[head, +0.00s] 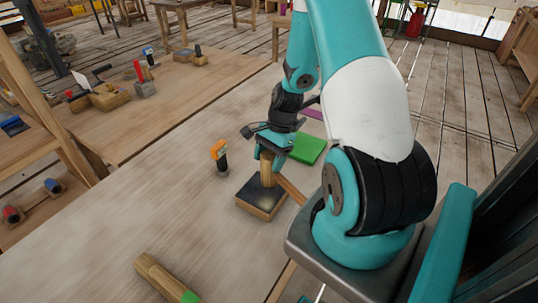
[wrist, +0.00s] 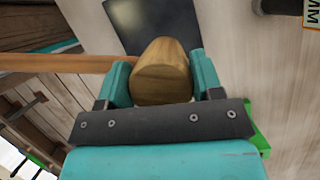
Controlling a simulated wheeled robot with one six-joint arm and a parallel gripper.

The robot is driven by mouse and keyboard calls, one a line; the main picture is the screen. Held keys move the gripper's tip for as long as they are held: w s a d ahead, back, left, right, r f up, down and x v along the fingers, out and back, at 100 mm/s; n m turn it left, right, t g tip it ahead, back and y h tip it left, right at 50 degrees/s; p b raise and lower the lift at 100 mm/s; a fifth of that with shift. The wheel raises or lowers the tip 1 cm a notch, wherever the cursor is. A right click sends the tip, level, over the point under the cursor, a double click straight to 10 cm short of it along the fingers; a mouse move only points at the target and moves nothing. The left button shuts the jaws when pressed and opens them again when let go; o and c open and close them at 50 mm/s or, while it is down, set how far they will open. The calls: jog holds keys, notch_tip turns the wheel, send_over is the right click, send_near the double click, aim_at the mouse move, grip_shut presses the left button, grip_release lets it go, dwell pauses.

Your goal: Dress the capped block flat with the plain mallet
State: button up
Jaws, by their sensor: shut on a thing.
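The capped block (head: 256,205) lies on the table, a low wooden block with a square dark top. Its dark top also shows in the wrist view (wrist: 150,22). My gripper (head: 267,158) is above it, shut on a plain wooden mallet (head: 267,172). The mallet's rounded wooden head sits between the fingers (wrist: 162,80) in the wrist view. A thin wooden handle (head: 290,189) sticks out to the lower right in the head view. The mallet's lower end is over the dark top; I cannot tell whether it touches.
An orange-and-black tool (head: 219,155) stands left of the block. A green slab (head: 307,148) and a purple piece (head: 312,113) lie behind. A wooden piece with a green end (head: 163,278) lies at the front.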

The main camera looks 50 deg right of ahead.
jog(key=shift+p, duration=0.3)
jog(key=shift+c, duration=0.7)
notch_tip(320, 180, up, 4)
jog(key=p, duration=0.4)
jog(key=shift+r, duration=0.25)
jog(key=shift+f, duration=0.15)
